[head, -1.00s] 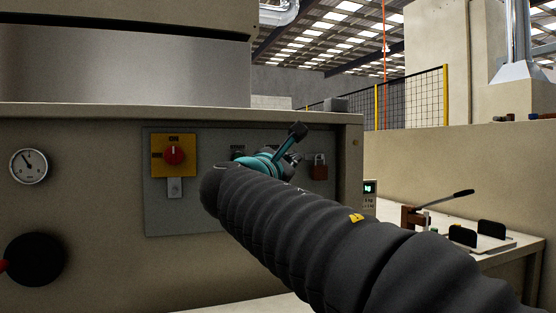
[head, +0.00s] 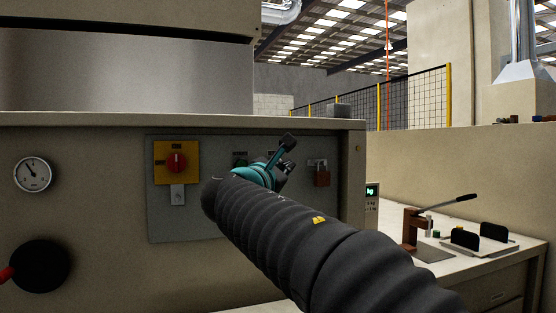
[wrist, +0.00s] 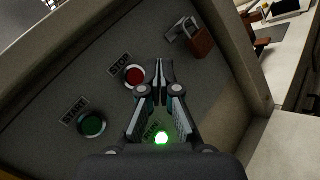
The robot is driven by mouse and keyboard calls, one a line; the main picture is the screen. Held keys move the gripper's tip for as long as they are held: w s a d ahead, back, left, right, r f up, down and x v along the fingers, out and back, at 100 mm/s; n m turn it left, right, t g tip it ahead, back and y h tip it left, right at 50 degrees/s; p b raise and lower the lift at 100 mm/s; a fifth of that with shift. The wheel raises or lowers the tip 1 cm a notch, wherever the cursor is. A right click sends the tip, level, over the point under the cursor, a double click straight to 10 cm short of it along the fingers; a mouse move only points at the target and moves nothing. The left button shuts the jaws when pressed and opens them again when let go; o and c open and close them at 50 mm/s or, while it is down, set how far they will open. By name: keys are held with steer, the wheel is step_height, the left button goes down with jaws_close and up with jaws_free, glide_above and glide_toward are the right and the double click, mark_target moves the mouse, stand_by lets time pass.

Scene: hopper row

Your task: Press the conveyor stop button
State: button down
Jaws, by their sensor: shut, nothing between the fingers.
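The red stop button (wrist: 134,76) sits on the grey control panel (wrist: 60,85) beside a STOP label (wrist: 120,64) in the wrist view. My gripper (wrist: 158,66) is shut and empty, its fingertips just right of the button in that picture. I cannot tell whether they touch the panel. In the head view my gripper (head: 288,142) is in front of the panel (head: 170,225), and the stop button is hidden or too small to make out behind it.
A green start button (wrist: 92,123) is lower left, and a lit green lamp (wrist: 161,138) shows between the fingers. A brown padlock (wrist: 201,42) hangs upper right. A yellow plate with a red rotary switch (head: 177,162) is at the panel's left. A bench (head: 470,262) stands right.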

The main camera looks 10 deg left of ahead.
steer(key=shift+w+a+p, duration=0.45)
steer(key=shift+w+a, duration=0.05)
steer(key=shift+w, duration=0.35)
steer(key=shift+w+a+p, duration=0.45)
steer(key=shift+w+a, duration=0.05)
steer(key=shift+w, duration=0.35)
steer(key=shift+w+a, duration=0.1)
steer(key=shift+w+a+p, duration=0.1)
steer(key=shift+w+p, duration=0.1)
steer(key=shift+p, duration=0.1)
steer(key=shift+w+a+p, duration=0.25)
steer(key=shift+w+p, duration=0.1)
steer(key=shift+w, duration=0.05)
stand_by(0.9)
steer(key=shift+s+d, duration=0.1)
steer(key=shift+s, duration=0.05)
steer(key=shift+s+d+b, duration=0.4)
steer(key=shift+s+b, duration=0.2)
stand_by(0.3)
steer(key=shift+s+d+b, duration=0.4)
steer(key=shift+s+b, duration=0.05)
steer(key=shift+s, duration=0.25)
steer(key=shift+s+d+b, duration=0.45)
steer(key=shift+s, duration=0.3)
steer(key=shift+s+d+b, duration=0.4)
steer(key=shift+s+b, duration=0.05)
steer(key=shift+s, duration=0.25)
